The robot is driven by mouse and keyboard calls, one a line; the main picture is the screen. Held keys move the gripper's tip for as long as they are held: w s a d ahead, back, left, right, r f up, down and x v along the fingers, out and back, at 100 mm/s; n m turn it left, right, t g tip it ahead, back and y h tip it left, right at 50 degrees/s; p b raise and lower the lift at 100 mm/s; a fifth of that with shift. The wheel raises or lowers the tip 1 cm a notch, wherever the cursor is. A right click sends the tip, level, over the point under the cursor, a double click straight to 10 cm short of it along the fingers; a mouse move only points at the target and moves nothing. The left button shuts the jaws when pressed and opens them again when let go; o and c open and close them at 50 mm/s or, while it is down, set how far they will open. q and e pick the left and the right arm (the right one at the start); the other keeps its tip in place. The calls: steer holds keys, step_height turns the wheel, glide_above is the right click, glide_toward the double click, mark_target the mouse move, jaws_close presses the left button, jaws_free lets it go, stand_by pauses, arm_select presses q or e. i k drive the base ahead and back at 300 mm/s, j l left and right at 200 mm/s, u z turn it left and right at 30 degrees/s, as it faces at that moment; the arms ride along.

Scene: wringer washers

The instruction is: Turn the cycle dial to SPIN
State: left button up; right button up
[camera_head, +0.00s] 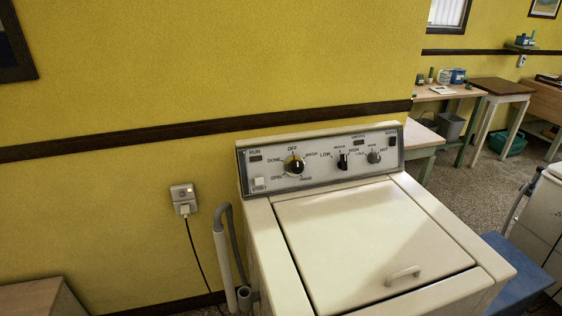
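The cycle dial (294,165) is a round black knob on the left part of the control panel (320,158) of a cream washer. Labels around it include OFF at the top, DONE at the upper left and what reads as SPIN at the lower left. A light yellowish mark shows at the knob's top, on the OFF side; the exact pointer direction is too small to be sure of. Neither of my grippers is in view, and nothing touches the dial.
The panel also has a black LOW/HIGH knob (343,161) and a grey knob (374,157). The washer lid (375,240) is closed. A grey hose (231,255) hangs at its left, near a wall outlet (183,195). A blue object (520,275) stands at right. Tables stand behind.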

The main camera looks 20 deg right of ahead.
mark_target(294, 165)
steer(key=l, duration=1.55)
steer(key=k+l, duration=0.15)
steer(key=l, duration=0.25)
steer(key=k+l, duration=0.2)
steer(key=l, duration=0.2)
